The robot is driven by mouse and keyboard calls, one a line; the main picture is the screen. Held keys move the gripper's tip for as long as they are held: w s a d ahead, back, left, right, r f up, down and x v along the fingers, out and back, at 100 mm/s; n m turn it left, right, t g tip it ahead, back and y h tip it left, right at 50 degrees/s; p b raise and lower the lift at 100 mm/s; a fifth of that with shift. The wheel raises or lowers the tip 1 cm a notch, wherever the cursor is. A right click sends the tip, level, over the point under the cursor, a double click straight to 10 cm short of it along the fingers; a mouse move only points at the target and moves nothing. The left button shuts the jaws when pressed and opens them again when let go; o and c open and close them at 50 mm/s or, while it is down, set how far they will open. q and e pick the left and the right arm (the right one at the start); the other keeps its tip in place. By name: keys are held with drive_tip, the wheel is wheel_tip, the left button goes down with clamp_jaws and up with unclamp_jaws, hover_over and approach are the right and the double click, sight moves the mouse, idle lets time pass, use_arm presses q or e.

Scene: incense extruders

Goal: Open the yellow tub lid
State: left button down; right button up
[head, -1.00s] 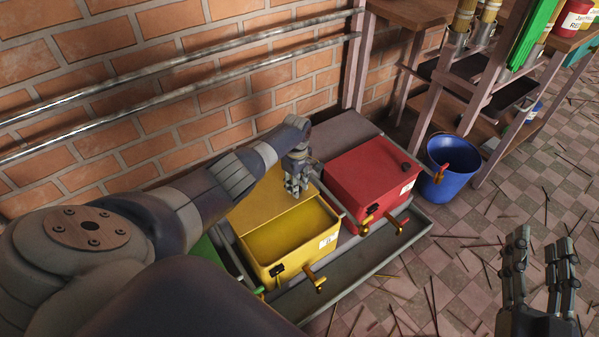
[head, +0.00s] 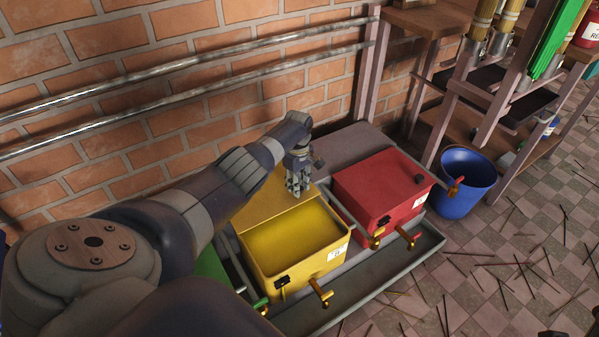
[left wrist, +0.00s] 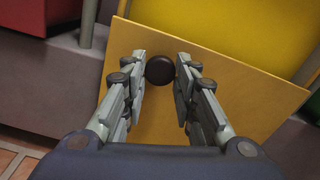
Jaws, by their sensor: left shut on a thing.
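The yellow tub (head: 291,278) stands in the middle of the head view with its front part uncovered, so its inside shows. Its flat orange-yellow lid (head: 262,199) lies at the back of the tub, behind the opening. My left gripper (head: 299,190) points down over the lid. In the left wrist view its fingers (left wrist: 160,80) are on both sides of the dark round lid knob (left wrist: 160,69), shut on it. The lid (left wrist: 235,92) and the tub wall (left wrist: 240,30) also show there.
A red tub (head: 378,187) with its lid on stands right of the yellow one. A green tub (head: 211,268) is partly hidden by my left arm. Taps stick out in front over a grey tray (head: 392,273). A blue bucket (head: 466,184) and shelving stand right; a brick wall is behind.

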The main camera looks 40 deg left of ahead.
use_arm(q)
drive_tip(key=shift+a, duration=0.1)
idle(0.3)
drive_tip(key=c, duration=1.3)
unclamp_jaws()
wheel_tip(320, 180, up, 12)
